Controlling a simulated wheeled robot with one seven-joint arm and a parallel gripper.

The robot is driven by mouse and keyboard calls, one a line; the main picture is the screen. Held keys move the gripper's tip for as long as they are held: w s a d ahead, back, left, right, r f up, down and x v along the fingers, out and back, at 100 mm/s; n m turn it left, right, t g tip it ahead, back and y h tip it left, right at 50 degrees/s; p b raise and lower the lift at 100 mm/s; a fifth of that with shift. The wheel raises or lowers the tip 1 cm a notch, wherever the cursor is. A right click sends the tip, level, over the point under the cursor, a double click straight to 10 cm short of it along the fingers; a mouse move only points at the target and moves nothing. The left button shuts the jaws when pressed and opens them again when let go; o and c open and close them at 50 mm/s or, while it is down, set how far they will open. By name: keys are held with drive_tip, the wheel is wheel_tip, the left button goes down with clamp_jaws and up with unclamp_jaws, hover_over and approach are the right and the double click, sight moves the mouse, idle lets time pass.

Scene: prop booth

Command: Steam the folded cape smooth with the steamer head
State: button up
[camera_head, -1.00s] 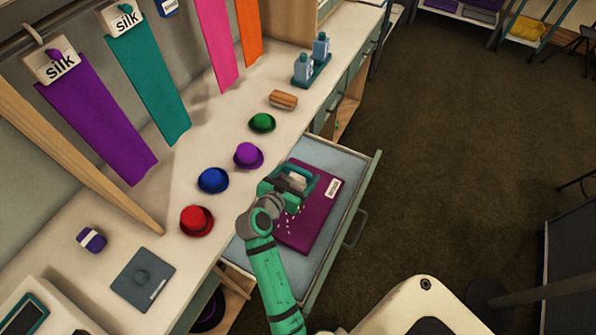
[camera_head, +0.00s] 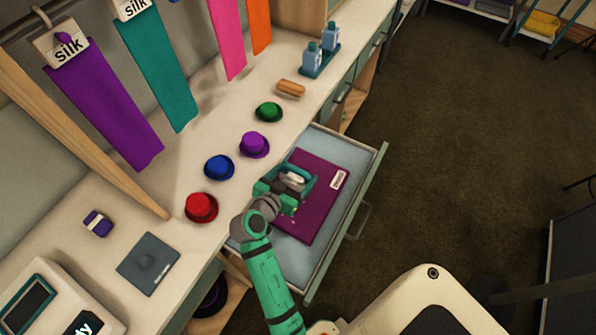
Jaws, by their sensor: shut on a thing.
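The folded cape (camera_head: 310,214) is a flat purple rectangle with a small white label, lying in an open drawer (camera_head: 365,178) with a pale lining. My gripper (camera_head: 287,187) is over the left part of the cape, shut on the steamer head (camera_head: 296,178), a teal and white piece mostly hidden by the gripper. A few small pale specks show beside the gripper over the cape. I cannot tell whether the steamer head touches the cloth.
Small red (camera_head: 201,207), blue (camera_head: 219,167), purple (camera_head: 254,144) and green (camera_head: 269,112) hats line the counter edge beside the drawer. A wooden-topped brush (camera_head: 291,88) and a bottle rack (camera_head: 318,62) stand further back. Silk strips hang at left.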

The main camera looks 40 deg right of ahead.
drive_tip(key=shift+s+a, duration=0.25)
drive_tip(key=shift+a, duration=0.5)
drive_tip(key=shift+s+a, duration=0.25)
drive_tip(key=shift+a, duration=0.45)
drive_tip(key=shift+s+a, duration=0.25)
drive_tip(key=shift+a, duration=0.5)
drive_tip(key=shift+s+a, duration=0.4)
drive_tip(key=shift+a, duration=0.05)
drive_tip(key=shift+s+a, duration=0.3)
drive_tip(key=shift+a, duration=0.6)
drive_tip(key=shift+s+a, duration=0.3)
drive_tip(key=shift+a, duration=0.55)
drive_tip(key=shift+a, duration=0.1)
drive_tip(key=shift+s, duration=0.15)
wheel_tip(320, 180, up, 15)
idle(0.4)
